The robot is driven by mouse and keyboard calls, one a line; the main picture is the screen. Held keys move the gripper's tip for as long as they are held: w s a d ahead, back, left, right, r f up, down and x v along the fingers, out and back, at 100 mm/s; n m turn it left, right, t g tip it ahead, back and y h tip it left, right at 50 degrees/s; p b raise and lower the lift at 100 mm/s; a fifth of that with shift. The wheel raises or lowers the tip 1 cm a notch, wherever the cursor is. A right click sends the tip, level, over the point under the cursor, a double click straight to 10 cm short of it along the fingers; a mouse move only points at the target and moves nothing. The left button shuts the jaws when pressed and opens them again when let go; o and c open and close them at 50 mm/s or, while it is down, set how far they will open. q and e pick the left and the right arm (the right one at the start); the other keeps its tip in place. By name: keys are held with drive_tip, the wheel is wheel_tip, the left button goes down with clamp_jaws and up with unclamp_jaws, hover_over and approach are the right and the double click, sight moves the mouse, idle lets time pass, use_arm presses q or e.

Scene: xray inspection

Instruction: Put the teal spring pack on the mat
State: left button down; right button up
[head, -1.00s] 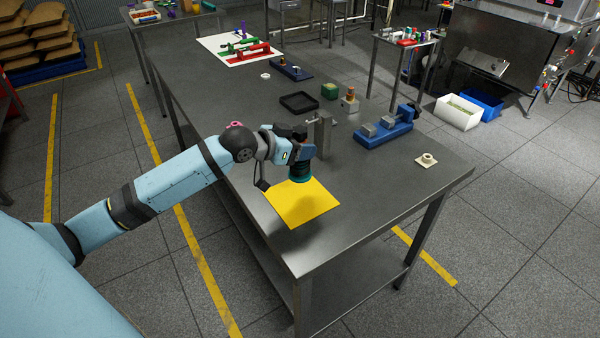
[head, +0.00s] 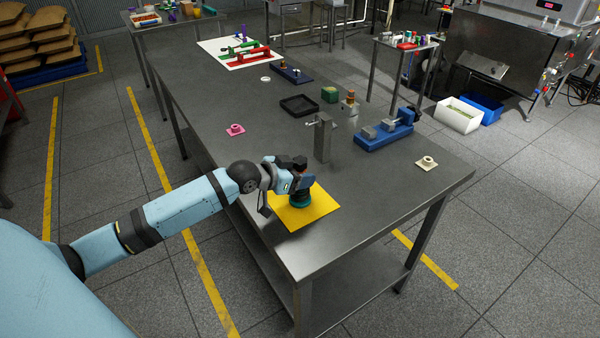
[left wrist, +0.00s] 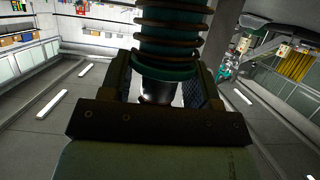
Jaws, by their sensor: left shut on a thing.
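The teal spring pack (left wrist: 166,50) fills the upper middle of the left wrist view, with dark coils around a teal body. My left gripper (left wrist: 168,92) is shut on it. In the head view my left gripper (head: 300,182) is over the yellow mat (head: 316,215), and the spring pack's teal lower end (head: 300,199) shows below the fingers, over the mat's upper middle. I cannot tell whether it touches the mat. My right gripper is not in view.
A grey metal post (head: 323,140) stands just behind the mat. A blue fixture (head: 385,132), a black tray (head: 298,105), a pink flanged part (head: 235,130) and a cream flanged part (head: 427,163) are on the table.

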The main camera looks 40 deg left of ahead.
use_arm(q)
drive_tip(key=shift+c, duration=1.7)
unclamp_jaws()
drive_tip(key=shift+s+r, duration=0.15)
drive_tip(key=v, duration=1.1)
drive_tip(key=shift+s+a+r, duration=0.15)
drive_tip(key=shift+s+a, duration=0.05)
drive_tip(key=shift+s, duration=0.05)
